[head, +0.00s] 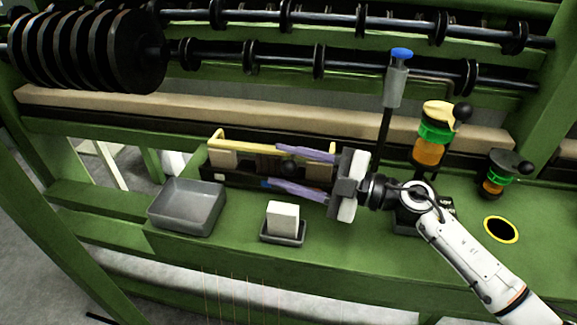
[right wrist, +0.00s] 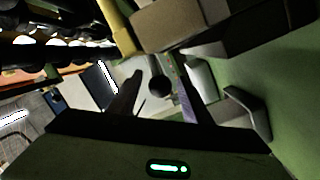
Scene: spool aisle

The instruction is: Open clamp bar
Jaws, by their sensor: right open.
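The yellow clamp bar (head: 250,145) lies along the top of a block fixture at the back of the green bench. A yellow bar also shows at the top of the right wrist view (right wrist: 122,35). A round black knob (head: 289,168) is at the fixture's front. My right gripper (head: 274,166) comes in from the right with its purple fingers spread, one above and one below the knob. In the right wrist view the knob (right wrist: 159,87) appears between the fingers; contact cannot be told. The upper finger overlaps the bar's right part. My left gripper is not in view.
A grey bin (head: 187,219) stands left, and a white block (head: 283,217) sits in a small dark tray (head: 283,240) in front. A blue-topped post (head: 396,85) and green-orange cylinders (head: 430,150) stand behind my right arm. A yellow-rimmed hole (head: 501,230) is at right.

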